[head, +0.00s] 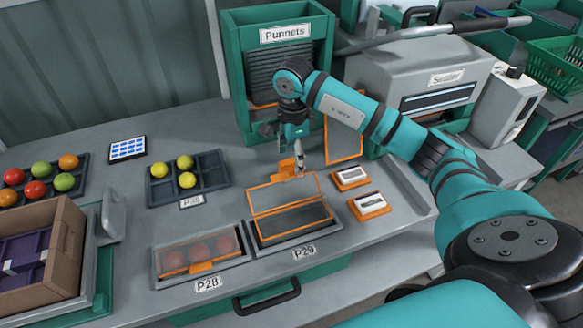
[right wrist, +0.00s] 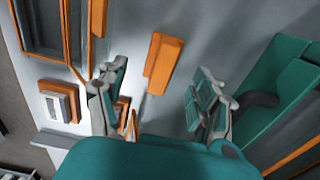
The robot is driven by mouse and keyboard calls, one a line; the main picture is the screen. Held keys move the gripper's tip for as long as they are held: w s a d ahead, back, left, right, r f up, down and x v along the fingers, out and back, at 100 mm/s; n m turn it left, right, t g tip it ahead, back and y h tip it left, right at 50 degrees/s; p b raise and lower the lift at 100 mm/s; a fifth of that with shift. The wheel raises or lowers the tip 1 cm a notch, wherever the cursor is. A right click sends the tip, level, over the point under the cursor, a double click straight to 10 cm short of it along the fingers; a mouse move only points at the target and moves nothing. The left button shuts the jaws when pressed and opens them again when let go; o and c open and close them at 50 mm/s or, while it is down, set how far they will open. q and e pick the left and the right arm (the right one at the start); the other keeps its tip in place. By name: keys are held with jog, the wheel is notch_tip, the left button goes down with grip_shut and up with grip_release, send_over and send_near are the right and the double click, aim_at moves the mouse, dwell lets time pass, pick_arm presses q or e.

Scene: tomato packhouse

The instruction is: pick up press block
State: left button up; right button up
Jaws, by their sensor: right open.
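The press block, an orange bar, lies on the grey bench. It shows in the right wrist view (right wrist: 163,62) between and beyond the two fingers, and partly behind the gripper in the head view (head: 286,168). My right gripper (head: 298,166) points down at the bench beside it. In the right wrist view my right gripper (right wrist: 157,92) is open, with nothing between its fingers, and the block looks apart from both. My left gripper is in neither view.
The open orange-framed station P29 (head: 290,239) is in front of the gripper, beside the lidded P28 (head: 160,268) holding red tomatoes. Two orange holders (head: 351,186) (head: 385,209) stand to the right. The teal Punnets dispenser (head: 240,90) stands behind. Tray P35 (head: 215,181) is left.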

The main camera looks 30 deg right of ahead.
aim_at(292, 160)
notch_tip(292, 160, down, 4)
jog(key=shift+w+a+r+p, duration=0.1)
jog(key=shift+w+a+p, duration=0.05)
jog(key=shift+p, duration=0.25)
jog(key=shift+f, duration=0.25)
jog(key=c, duration=1.3)
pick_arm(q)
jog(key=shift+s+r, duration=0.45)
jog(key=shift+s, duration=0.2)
pick_arm(e)
jog(key=shift+r, duration=0.1)
pick_arm(q)
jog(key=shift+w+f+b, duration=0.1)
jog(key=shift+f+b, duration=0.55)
jog(key=shift+b, duration=0.05)
pick_arm(e)
notch_tip(292, 160, up, 10)
jog(key=shift+f, duration=0.1)
